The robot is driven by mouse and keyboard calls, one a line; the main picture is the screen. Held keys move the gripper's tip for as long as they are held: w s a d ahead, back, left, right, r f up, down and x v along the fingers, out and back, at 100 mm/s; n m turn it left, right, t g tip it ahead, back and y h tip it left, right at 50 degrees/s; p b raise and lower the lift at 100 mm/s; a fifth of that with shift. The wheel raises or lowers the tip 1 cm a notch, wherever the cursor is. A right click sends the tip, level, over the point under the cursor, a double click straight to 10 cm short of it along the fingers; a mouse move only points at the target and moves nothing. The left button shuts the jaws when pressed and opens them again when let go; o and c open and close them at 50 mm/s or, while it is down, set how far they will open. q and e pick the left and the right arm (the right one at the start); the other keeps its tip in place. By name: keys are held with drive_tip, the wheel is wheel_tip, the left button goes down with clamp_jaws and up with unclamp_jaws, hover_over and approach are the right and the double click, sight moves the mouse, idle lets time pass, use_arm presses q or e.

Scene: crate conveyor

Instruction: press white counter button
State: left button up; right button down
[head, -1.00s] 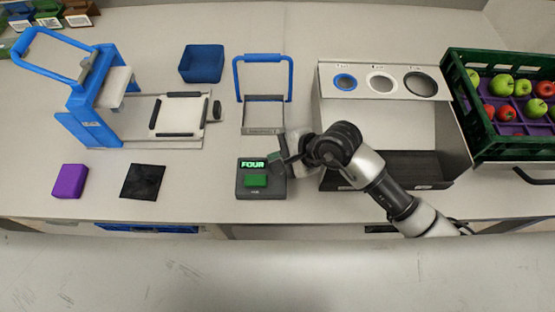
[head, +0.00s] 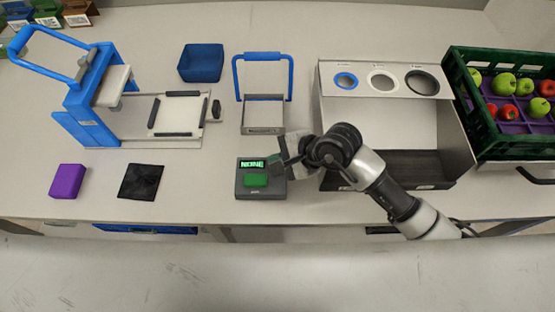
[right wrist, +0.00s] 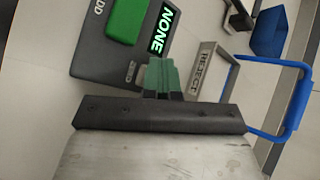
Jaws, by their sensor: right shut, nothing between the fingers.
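A dark grey counter box (head: 262,193) stands near the front of the counter, with a green button (head: 256,180) on top. Its lit green display (head: 252,163) reads "NONE". The box also shows in the right wrist view (right wrist: 90,57), with part of a label ending in "DD". My right gripper (head: 275,160) is shut and empty at the right side of the box, by the display. Its green fingertips (right wrist: 161,75) are close to the display's edge; I cannot tell if they touch. A sloped panel has a white ring (head: 382,80) between a blue and a black one.
A blue-handled frame (head: 262,130) marked "REJECT" stands behind the box. A metal bin (head: 440,155) and a green apple crate (head: 515,148) are right. A blue press (head: 88,120), purple block (head: 68,181) and black square (head: 142,182) are left.

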drive_tip(key=shift+r, duration=0.1)
drive_tip(key=shift+r+p, duration=0.55)
drive_tip(key=shift+r, duration=0.25)
drive_tip(key=shift+r+p, duration=1.6)
drive_tip(key=shift+r, duration=0.95)
drive_tip(key=shift+s+f, duration=0.1)
